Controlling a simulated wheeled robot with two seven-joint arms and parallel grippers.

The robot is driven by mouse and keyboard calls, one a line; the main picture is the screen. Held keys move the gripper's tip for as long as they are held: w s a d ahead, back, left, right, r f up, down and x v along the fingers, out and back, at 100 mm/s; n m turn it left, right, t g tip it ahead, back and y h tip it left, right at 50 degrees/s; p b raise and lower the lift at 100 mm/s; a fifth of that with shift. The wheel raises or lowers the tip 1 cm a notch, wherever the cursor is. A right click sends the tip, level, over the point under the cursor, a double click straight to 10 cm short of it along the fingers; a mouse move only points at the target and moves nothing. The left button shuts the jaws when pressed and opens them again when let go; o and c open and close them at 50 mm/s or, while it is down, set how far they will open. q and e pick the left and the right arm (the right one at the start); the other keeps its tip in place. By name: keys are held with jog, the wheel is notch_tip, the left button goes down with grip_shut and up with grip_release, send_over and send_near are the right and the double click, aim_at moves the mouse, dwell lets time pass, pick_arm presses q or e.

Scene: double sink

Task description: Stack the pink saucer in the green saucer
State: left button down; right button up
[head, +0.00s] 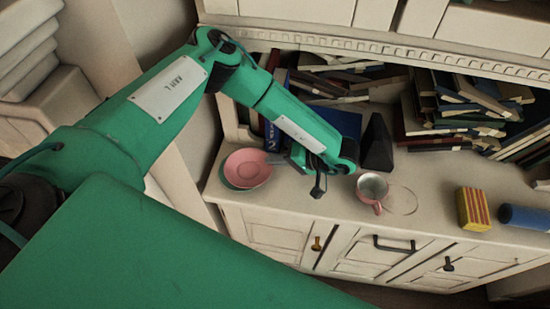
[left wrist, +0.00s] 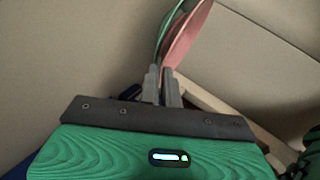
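The pink saucer (head: 247,167) lies over the green saucer (head: 231,186) on the left part of the cream counter. The green saucer shows only as a thin rim at the lower left. In the left wrist view, the pink saucer (left wrist: 188,32) and green saucer (left wrist: 166,28) appear nearly edge-on, close together. My left gripper (head: 285,160) is at the right side of the saucers. Its fingertips (left wrist: 161,72) are close together at the pink saucer's rim and appear shut on it. Whether the pink saucer fully rests in the green one is hard to tell. My right gripper is not in view.
A pink cup (head: 372,188) stands right of my left wrist, beside a faint round outline. A black wedge (head: 377,146) and many books (head: 460,100) are behind.

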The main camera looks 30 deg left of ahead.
pick_arm(q)
jog(key=shift+s+r, duration=0.1)
jog(key=c, duration=1.8)
grip_release()
jog(key=shift+c, duration=0.2)
jog(key=o, duration=0.3)
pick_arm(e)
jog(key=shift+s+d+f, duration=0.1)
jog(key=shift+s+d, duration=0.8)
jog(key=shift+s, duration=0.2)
